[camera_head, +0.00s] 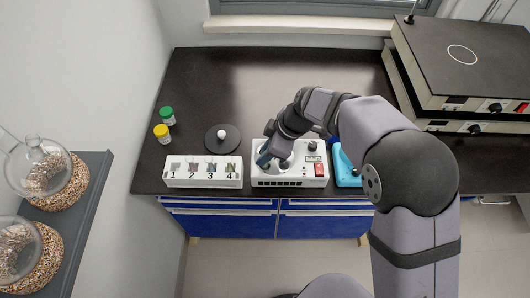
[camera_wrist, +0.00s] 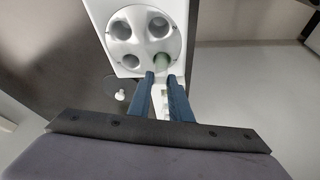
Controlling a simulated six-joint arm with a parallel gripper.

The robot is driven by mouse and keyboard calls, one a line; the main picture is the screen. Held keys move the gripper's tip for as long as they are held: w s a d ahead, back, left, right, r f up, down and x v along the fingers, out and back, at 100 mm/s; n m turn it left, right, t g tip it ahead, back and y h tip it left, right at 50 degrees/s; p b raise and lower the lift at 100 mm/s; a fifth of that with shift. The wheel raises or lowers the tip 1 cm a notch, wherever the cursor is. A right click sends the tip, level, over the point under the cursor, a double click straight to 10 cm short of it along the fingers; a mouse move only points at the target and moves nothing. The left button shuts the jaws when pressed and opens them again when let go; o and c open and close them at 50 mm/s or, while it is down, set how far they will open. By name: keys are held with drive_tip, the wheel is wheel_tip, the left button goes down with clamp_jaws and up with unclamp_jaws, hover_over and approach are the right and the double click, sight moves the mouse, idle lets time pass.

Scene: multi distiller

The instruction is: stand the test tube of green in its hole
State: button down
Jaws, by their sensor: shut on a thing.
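A white device with a round dial-like rotor of several holes (camera_wrist: 139,37) fills the top of the wrist view. My gripper (camera_wrist: 161,76) is shut with its two blue fingers on the test tube of green (camera_wrist: 160,60), whose pale green end shows at the lower right hole. Whether the tube is inside that hole or just above it cannot be told. In the head view my gripper (camera_head: 263,160) is over the left part of the white device (camera_head: 290,182), and the tube is hidden there.
A white rack numbered 1 to 4 (camera_head: 203,183) stands left of the device, with tubes in it. Behind it is a dark round plate (camera_head: 213,140) with a white knob. Green (camera_head: 167,116) and yellow (camera_head: 162,133) capped jars stand at left. A blue device (camera_head: 346,170) sits at right.

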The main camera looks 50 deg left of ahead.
drive_tip(key=shift+f, duration=0.15)
drive_tip(key=c, duration=1.5)
unclamp_jaws()
drive_tip(key=shift+c, duration=0.2)
drive_tip(key=shift+r+p, duration=1.75)
drive_tip(key=shift+r, duration=1.8)
